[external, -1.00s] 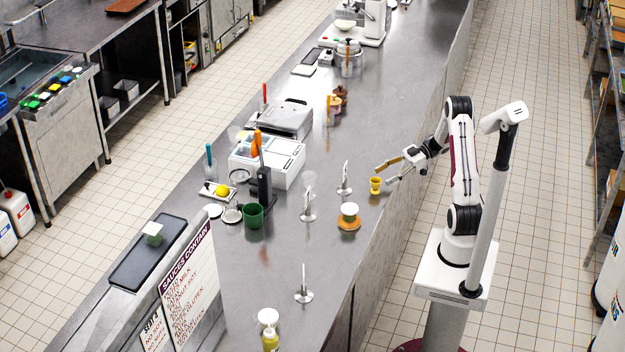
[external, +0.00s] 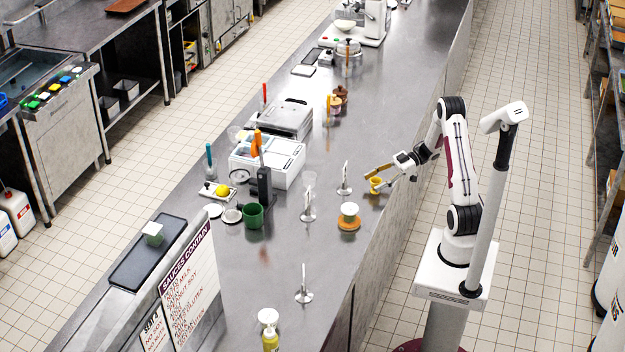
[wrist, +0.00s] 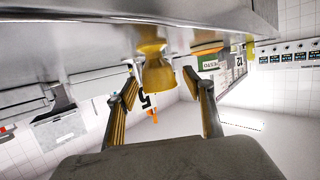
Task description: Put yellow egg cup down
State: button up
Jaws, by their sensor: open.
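The yellow egg cup (external: 376,184) stands upright on the steel counter near its right edge. My gripper (external: 376,180) is open, low over the counter, with its fingers on either side of the egg cup in the external view. In the wrist view, which is upside down, the egg cup (wrist: 158,72) shows just beyond and between the spread fingertips of my gripper (wrist: 160,82).
Metal stands (external: 345,180) are left of the egg cup. A green cup (external: 253,216) is farther left. Clear counter lies beyond the egg cup and toward the camera past the saucer.

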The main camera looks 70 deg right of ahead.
jog(key=c, duration=1.3)
jog(key=shift+r, duration=0.2)
notch_tip(320, 180, up, 10)
jog(key=shift+f, duration=0.2)
dwell(0.4)
